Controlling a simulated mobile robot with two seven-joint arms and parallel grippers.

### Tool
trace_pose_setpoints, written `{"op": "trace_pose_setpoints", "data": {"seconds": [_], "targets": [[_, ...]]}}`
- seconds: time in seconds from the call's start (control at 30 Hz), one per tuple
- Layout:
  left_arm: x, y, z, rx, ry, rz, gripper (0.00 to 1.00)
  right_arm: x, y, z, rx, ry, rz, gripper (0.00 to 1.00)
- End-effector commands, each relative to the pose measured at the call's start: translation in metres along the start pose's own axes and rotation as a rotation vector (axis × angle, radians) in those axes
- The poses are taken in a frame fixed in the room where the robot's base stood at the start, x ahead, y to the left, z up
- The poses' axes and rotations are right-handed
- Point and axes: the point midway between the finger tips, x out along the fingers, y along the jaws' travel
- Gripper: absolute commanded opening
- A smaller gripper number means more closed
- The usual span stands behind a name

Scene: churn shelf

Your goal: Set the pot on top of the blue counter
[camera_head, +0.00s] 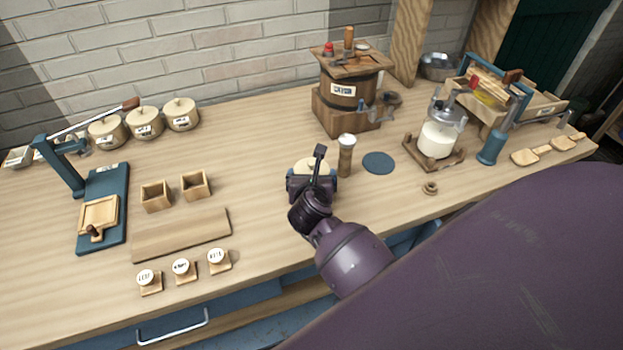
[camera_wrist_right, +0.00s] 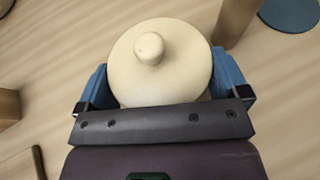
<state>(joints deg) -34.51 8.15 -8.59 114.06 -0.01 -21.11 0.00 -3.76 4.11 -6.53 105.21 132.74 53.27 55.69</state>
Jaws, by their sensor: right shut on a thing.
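My right gripper (camera_head: 311,183) is shut on a cream pot (camera_wrist_right: 170,70) with a round lid and knob. In the right wrist view the pot sits between the two blue fingers, which press its sides. In the head view only part of its pale lid (camera_head: 306,165) shows behind my wrist. The pot is over the wooden top of the blue counter (camera_head: 265,135); I cannot tell whether its base touches the top. My left gripper is not in view.
A wooden shaker (camera_head: 346,156) stands close to the right of the pot, with a round blue mat (camera_head: 378,163) beyond it. Three lidded pots (camera_head: 144,124) stand at the back left. A wooden churn (camera_head: 350,90) stands behind.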

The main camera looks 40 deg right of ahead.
Motion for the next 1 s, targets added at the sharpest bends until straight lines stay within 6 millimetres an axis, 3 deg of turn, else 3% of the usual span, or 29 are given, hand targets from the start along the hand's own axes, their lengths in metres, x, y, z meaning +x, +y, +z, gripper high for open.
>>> {"op": "trace_pose_setpoints", "data": {"seconds": [0.47,0.5,0.53,0.87,1.0], "targets": [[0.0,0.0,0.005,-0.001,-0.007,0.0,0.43,0.003,0.0,-0.006,0.001,-0.003,0.001,0.37],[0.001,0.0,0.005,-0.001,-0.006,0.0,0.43,0.003,0.0,-0.007,0.001,0.0,0.0,0.95],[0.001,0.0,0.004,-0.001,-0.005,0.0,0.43,0.003,0.0,-0.007,0.001,-0.001,0.0,0.99],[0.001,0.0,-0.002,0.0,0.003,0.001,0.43,0.001,0.0,-0.003,0.001,-0.001,0.0,1.0],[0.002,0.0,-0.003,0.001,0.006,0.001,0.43,-0.016,0.0,-0.005,0.002,0.001,0.001,1.0]]}}
